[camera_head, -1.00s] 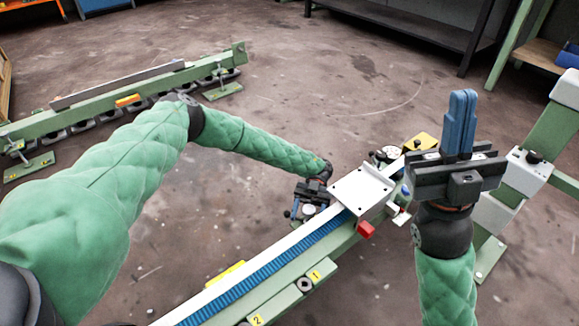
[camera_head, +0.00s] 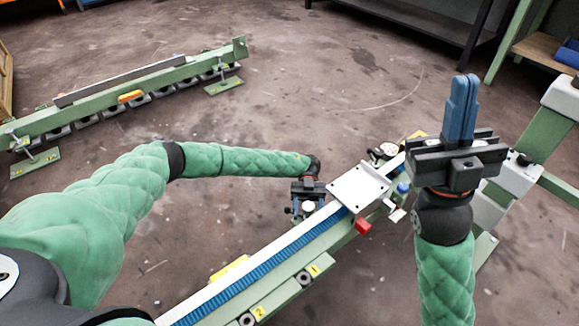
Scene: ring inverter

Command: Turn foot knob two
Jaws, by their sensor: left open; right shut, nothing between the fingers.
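A green machine rail with a blue toothed strip (camera_head: 270,275) runs from the lower middle up to the right. Its near side carries yellow tags 1 (camera_head: 314,270) and 2 (camera_head: 259,311), each beside a dark round socket. A white-topped round knob (camera_head: 308,207) shows at my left gripper (camera_head: 308,206), on the rail's far side. My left gripper is open, with its blue fingers on either side of the knob; I cannot tell whether they touch it. I see no mark naming this knob as foot knob two. My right gripper (camera_head: 461,108) is shut and empty, fingers pointing up.
A second green rail (camera_head: 120,100) lies at the upper left. Open floor (camera_head: 290,90) spreads between them. A dark shelf (camera_head: 410,20) stands behind.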

